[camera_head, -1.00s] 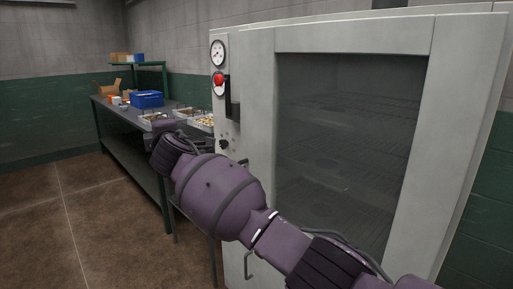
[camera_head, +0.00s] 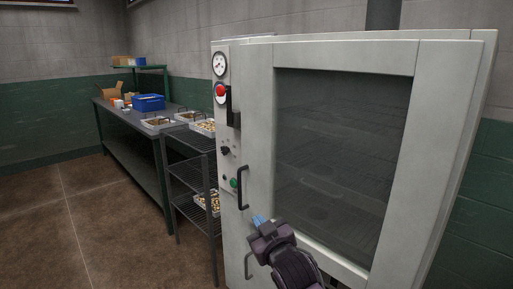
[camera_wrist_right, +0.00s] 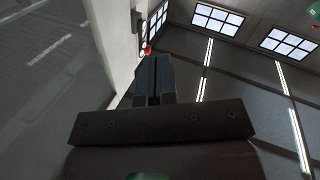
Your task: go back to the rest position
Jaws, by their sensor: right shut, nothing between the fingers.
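My right gripper (camera_head: 259,221) is low in front of the oven-like cabinet (camera_head: 257,110) in the head view, just right of and below the door handle. In the right wrist view its fingers (camera_wrist_right: 154,80) are together with nothing between them, pointing up toward the ceiling. The cabinet's glass door (camera_head: 340,150) looks closed. The gripper appears apart from the door handle (camera_head: 242,187), though the exact gap is hard to tell. My left gripper is not in view.
A wire rack (camera_head: 190,178) with trays of small items stands left of the cabinet. Beyond it is a long workbench (camera_head: 135,125) with a blue bin (camera_head: 148,102) and cardboard boxes. The brown floor (camera_head: 75,215) at left is clear.

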